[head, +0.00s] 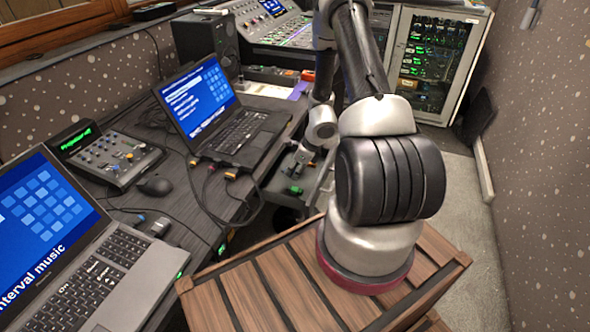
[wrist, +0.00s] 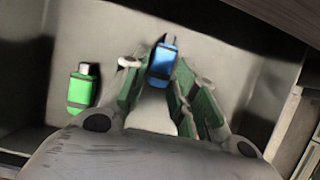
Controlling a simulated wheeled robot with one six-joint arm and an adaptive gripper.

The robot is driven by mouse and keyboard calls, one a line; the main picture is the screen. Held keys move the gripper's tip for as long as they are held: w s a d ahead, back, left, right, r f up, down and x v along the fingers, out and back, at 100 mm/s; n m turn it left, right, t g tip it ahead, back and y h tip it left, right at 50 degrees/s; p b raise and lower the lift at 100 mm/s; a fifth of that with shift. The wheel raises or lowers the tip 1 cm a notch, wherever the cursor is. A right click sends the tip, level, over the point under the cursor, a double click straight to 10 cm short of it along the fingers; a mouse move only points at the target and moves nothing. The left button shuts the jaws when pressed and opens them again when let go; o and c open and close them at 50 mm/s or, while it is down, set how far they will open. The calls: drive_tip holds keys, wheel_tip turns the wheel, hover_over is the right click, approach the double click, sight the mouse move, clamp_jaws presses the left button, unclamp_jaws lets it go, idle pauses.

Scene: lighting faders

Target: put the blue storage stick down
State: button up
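The blue storage stick (wrist: 163,62) is between my fingertips in the wrist view, its metal plug end pointing away from me. My gripper (wrist: 160,75) has green-padded fingers that close in on both sides of the stick and appear to touch it. Below is the pale floor of an open drawer (wrist: 105,40); I cannot tell whether the stick touches it. A green storage stick (wrist: 82,90) lies on that floor to the left, apart from my gripper. In the head view my gripper (head: 300,160) reaches down at the drawer (head: 318,190), and the blue stick cannot be made out.
The drawer's dark wall (wrist: 22,80) stands to the left in the wrist view. Cables hang over the desk edge near the drawer.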

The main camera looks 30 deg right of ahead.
drive_tip(key=shift+o, duration=1.1)
drive_tip(key=shift+s+f, duration=0.2)
drive_tip(key=shift+f, duration=0.25)
drive_tip(key=shift+r, duration=0.15)
